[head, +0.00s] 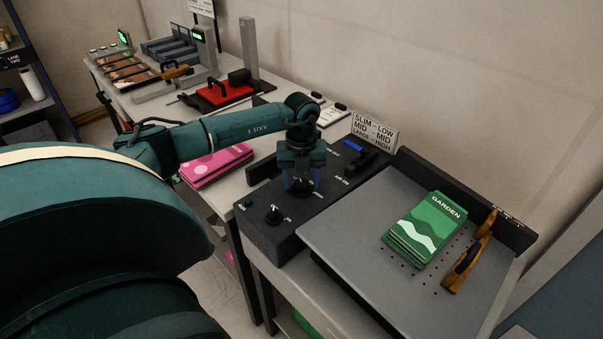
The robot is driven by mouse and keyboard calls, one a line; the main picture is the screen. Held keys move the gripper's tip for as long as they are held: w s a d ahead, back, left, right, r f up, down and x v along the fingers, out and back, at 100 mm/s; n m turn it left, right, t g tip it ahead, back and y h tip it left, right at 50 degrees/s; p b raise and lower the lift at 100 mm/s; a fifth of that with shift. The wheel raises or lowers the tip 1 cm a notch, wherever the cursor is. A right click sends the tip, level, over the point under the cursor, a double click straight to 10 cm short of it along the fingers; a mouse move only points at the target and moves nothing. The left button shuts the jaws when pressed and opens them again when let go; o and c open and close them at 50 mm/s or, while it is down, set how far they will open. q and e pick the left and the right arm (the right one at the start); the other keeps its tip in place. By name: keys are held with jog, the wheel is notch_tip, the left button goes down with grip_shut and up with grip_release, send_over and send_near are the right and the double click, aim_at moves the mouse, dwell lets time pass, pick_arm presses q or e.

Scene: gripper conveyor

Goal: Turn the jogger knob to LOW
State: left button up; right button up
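A dark control box (262,232) carries a knob (273,216) near its front left corner, with a light pointer mark. A second dark knob (302,187) sits farther back, under my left gripper (302,183). The gripper points down, its two fingers apart, one on each side of this knob. I cannot tell whether they touch it. The small labels by the knobs are too small to read, so I cannot tell which is the jogger knob or its setting. My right gripper is not in view.
A sign (374,132) behind the box reads SLIM - LOW, MID - MID, LANDS - HIGH. A grey tray (345,230) on the right holds green GARDEN packs (425,229) and an orange-brown clamp (468,257). Pink packs (217,166) lie left of the box.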

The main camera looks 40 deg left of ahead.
aim_at(301, 183)
pick_arm(q)
notch_tip(301, 183, up, 13)
jog(key=b, duration=0.1)
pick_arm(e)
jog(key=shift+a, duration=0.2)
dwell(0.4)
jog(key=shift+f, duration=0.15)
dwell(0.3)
